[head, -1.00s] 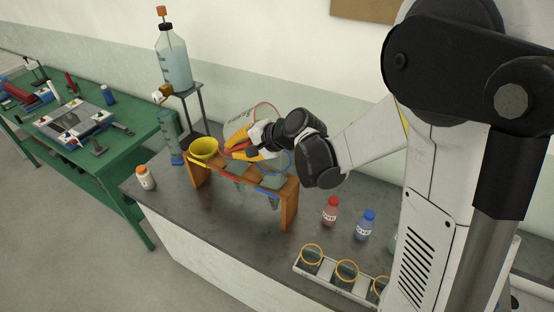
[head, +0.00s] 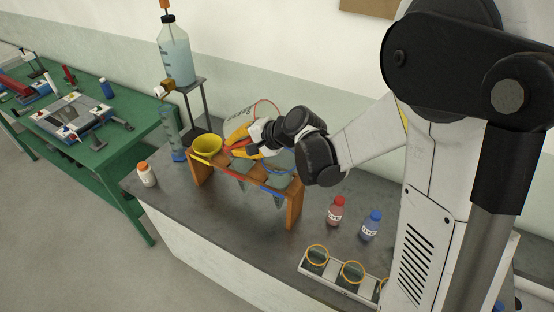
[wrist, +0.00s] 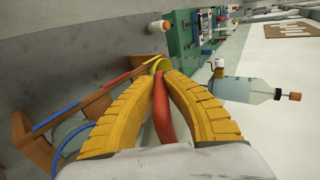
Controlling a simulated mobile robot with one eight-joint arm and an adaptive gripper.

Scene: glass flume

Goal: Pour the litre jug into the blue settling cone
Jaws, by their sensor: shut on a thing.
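The wooden rack (head: 293,208) holds cones in a row, a yellow one at its left end. The blue settling cone (head: 281,182) hangs at the right end, partly behind my wrist; its blue rim (wrist: 66,147) shows at lower left in the wrist view. My gripper (head: 231,148) has its yellow fingers shut on the red handle (wrist: 163,105) of the litre jug. The pale, see-through jug (head: 238,120) is behind the gripper above the rack and looks tilted, its red rim towards the right. Most of it is hidden, and I cannot see its liquid or any stream.
A red-capped bottle (head: 335,211) and a blue-capped bottle (head: 370,226) stand right of the rack, near a white tray (head: 335,283) of orange-rimmed cups. A white bottle (head: 146,175) and a tall cylinder (head: 171,135) stand left. A large bottle (head: 175,58) sits on a stand behind.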

